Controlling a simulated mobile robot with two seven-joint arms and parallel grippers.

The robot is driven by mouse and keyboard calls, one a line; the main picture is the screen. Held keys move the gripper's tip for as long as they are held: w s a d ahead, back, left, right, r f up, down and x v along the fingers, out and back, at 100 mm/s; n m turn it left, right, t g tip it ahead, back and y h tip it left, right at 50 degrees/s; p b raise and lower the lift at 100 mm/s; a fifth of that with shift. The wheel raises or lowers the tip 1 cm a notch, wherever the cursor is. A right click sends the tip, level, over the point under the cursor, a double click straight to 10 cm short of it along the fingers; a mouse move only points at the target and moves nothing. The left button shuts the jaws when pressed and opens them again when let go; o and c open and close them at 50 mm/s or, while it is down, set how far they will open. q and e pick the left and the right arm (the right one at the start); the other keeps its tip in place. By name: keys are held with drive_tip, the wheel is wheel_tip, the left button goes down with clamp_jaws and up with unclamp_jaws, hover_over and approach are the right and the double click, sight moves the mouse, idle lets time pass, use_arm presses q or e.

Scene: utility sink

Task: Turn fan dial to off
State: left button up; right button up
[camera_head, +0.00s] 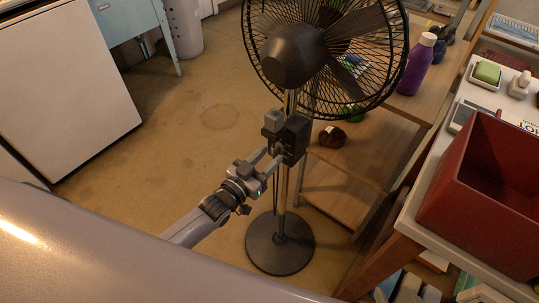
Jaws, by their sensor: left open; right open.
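A black pedestal fan (295,55) stands on the floor in the centre of the view, with a round base (279,244). A dark control box (293,138) sits on its pole below the motor housing. My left gripper (271,158) reaches up from the lower left, its fingertips at the left side of the control box. Its fingers are open and appear to be around or just beside the dial. The dial is mostly hidden by the fingers, so its setting and any contact cannot be told. My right gripper is not in view.
A wooden shelf unit (368,150) stands close to the right of the fan, holding a purple bottle (417,64) and a brown object (332,137). A red bin (484,190) sits on the counter at right. A white cabinet (65,85) is at left. Floor left of the fan is clear.

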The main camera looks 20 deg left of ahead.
use_arm(q)
drive_tip(key=v, duration=0.6)
idle(0.5)
drive_tip(key=s+a+f+g+y, duration=0.1)
drive_tip(key=s+f+g+y, duration=0.1)
drive_tip(key=s, duration=0.6)
drive_tip(key=s+a+f+n+g+y, duration=0.1)
drive_tip(key=s+f+g+y, duration=0.1)
drive_tip(key=s, duration=0.7)
drive_tip(key=f+g, duration=0.1)
drive_tip(key=g, duration=0.1)
drive_tip(key=shift+s+f+g, duration=0.2)
drive_tip(key=shift+s+g, duration=0.05)
drive_tip(key=shift+g, duration=0.05)
